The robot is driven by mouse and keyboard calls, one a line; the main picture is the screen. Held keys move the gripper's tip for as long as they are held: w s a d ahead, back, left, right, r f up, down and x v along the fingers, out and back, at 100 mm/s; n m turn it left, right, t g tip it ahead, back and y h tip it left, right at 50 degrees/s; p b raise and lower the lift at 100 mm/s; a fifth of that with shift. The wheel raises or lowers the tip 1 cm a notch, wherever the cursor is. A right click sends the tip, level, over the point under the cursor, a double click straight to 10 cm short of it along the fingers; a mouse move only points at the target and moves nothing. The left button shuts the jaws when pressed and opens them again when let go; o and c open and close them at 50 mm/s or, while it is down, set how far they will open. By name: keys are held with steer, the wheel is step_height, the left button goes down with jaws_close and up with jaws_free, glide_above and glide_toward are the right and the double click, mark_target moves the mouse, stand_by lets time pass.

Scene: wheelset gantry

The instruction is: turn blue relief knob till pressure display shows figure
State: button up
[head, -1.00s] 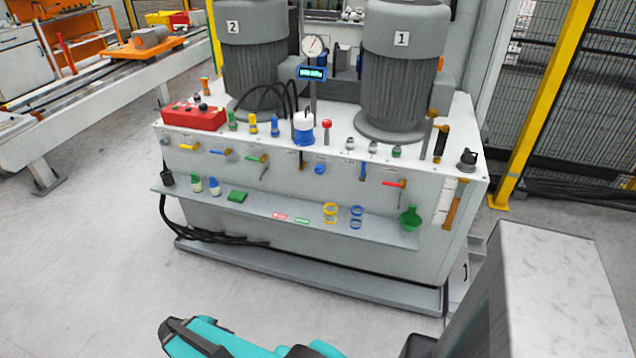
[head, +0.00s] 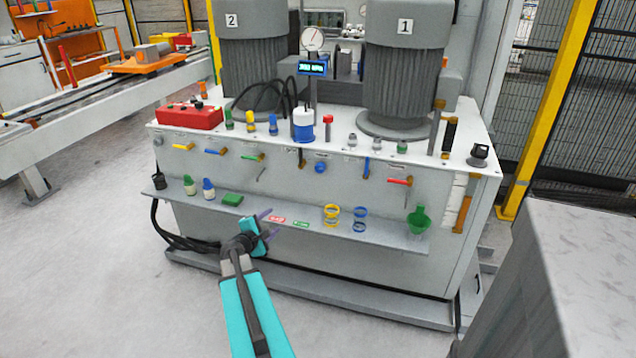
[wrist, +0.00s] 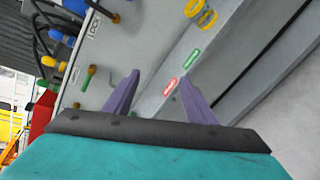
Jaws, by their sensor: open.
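The blue relief knob (head: 320,167) sits on the front face of the grey hydraulic unit, right of centre. The pressure display (head: 312,68) is a small blue-lit box on a post below a round dial gauge (head: 313,39); its digits are too small to read surely. My gripper (head: 268,217) is open and empty, in front of the unit by the shelf, lower left of the knob and apart from it. In the wrist view its two purple fingers (wrist: 157,96) stand spread, with the unit's front face and shelf beyond them.
The shelf (head: 385,233) juts out below the knob, carrying yellow rings (head: 331,215), blue rings (head: 360,219), a green funnel (head: 418,219) and small bottles. A red-handled valve (head: 399,182) is right of the knob, a green-handled one (head: 252,157) left. Floor at left is clear.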

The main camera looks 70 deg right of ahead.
mark_target(319, 169)
steer(key=s+d+r+n+h+b, duration=0.3)
steer(key=s+d+r+b, duration=0.2)
steer(key=d, duration=0.8)
steer(key=s+r, duration=0.3)
steer(key=shift+s+n+h+b, duration=0.3)
steer(key=shift+s+n, duration=0.1)
steer(key=shift+d, duration=0.15)
steer(key=shift+w+d+p, duration=0.15)
steer(key=shift+d+p, duration=0.15)
steer(key=shift+d, duration=6.5)
steer(key=c, duration=1)
steer(key=shift+c, duration=0.2)
